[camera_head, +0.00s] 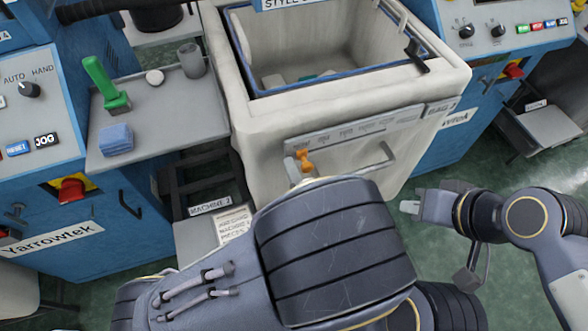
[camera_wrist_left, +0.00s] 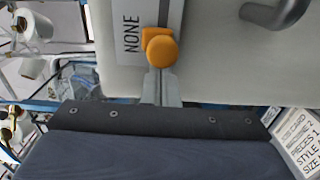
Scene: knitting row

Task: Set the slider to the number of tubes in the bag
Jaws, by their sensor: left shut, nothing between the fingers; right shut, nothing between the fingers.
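The large off-white bag (camera_head: 236,85) stands in the middle with its top open. Pale and teal pieces (camera_head: 305,77) lie deep inside; I cannot make out how many tubes there are. On its front is a label strip with an orange slider knob (camera_head: 303,157) at the left end. In the left wrist view the knob (camera_wrist_left: 162,52) sits beside the word NONE. My left gripper (camera_wrist_left: 161,88) is shut and empty, its tips right at the knob; I cannot tell whether they touch. My right gripper (camera_head: 408,207) is shut and empty, right of the bag's front.
A grey shelf (camera_head: 160,110) at left holds a green tool (camera_head: 105,85), a blue block (camera_head: 116,139) and a grey cup (camera_head: 191,60). A curved grey handle (camera_head: 376,160) sticks out right of the knob. Blue machines with buttons flank the bag.

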